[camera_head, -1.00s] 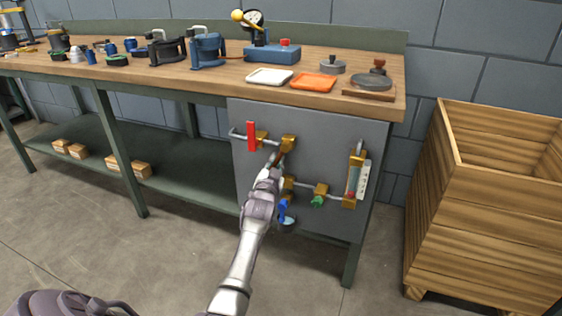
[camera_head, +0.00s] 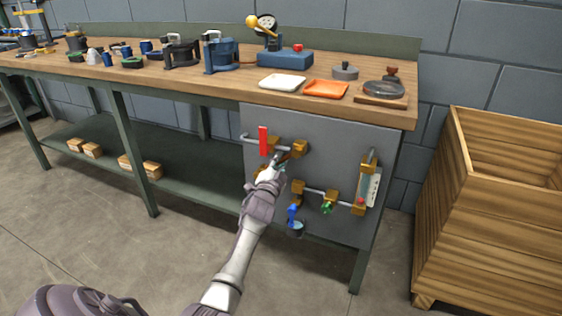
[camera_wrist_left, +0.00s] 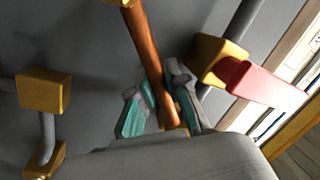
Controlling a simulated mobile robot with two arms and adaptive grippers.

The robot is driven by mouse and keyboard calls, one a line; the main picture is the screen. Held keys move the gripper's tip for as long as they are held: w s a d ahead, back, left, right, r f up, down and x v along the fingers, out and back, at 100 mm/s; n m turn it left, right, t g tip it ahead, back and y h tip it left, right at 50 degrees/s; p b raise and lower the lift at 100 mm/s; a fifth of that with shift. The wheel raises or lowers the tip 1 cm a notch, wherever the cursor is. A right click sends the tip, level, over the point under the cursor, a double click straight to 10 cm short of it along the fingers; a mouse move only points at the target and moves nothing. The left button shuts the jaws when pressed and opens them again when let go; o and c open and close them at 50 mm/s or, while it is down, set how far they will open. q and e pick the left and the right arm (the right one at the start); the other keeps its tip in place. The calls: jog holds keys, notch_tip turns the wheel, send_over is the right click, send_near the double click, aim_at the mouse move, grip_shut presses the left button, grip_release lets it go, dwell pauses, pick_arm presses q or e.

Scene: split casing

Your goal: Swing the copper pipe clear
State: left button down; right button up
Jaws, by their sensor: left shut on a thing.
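The copper pipe (camera_head: 285,157) is on the grey panel under the bench. Its upper end is at a brass fitting (camera_head: 300,148), and it slants down and left from there. My left gripper (camera_head: 275,164) is shut on the pipe near its free end. In the left wrist view the copper pipe (camera_wrist_left: 147,48) runs between the teal-padded fingers (camera_wrist_left: 158,100), with a brass piece at its lower end. The lower brass fitting (camera_head: 297,187) stands apart from the pipe. My right gripper is not in view.
A red lever (camera_head: 264,141) is close to my left gripper. A wooden crate (camera_head: 490,225) stands right of the bench.

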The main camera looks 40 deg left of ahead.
pick_arm(q)
jog(key=c, duration=1.1)
grip_release()
jog(key=shift+c, duration=0.2)
jog(key=v, duration=0.8)
